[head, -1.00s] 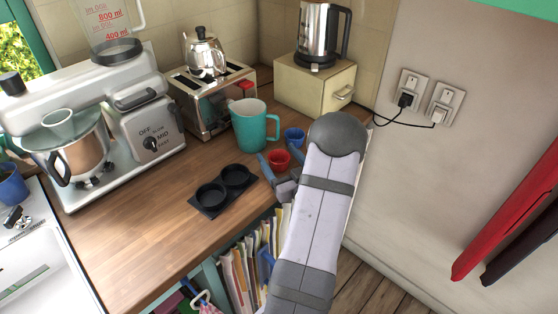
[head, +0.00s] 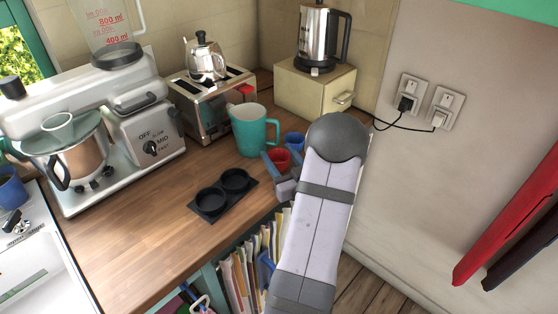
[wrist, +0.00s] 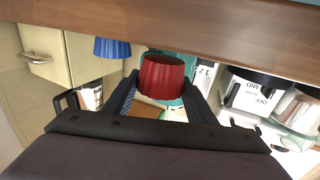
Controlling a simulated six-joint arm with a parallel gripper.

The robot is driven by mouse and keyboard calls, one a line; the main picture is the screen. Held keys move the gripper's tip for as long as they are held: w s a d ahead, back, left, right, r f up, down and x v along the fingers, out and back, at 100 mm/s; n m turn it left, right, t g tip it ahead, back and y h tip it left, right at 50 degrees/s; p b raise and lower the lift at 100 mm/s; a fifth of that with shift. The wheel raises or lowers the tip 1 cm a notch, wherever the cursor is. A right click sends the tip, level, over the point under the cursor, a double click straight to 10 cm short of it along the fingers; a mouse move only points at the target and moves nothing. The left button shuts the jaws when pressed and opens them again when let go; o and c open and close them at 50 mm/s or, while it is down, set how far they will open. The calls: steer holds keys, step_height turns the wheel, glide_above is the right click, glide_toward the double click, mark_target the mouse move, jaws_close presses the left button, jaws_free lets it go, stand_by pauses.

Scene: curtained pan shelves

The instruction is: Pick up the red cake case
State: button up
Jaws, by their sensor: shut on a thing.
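The red cake case (head: 279,159) is near the right end of the wooden counter, in front of the teal mug. It also shows in the wrist view (wrist: 162,74), between the two fingers. My gripper (head: 283,167) is shut on the red cake case, with one finger at each side. In the wrist view my gripper (wrist: 162,90) fills the lower part, and the counter is at the top. I cannot tell whether the case is clear of the counter.
A blue cake case (head: 294,139) stands just behind, and the teal mug (head: 254,130) is close on the left. A black two-cup pan (head: 222,190) lies to the left front. The toaster (head: 211,108) and drawer box (head: 315,90) stand behind.

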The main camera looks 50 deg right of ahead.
step_height(320, 180, up, 8)
steer(key=shift+b, duration=0.35)
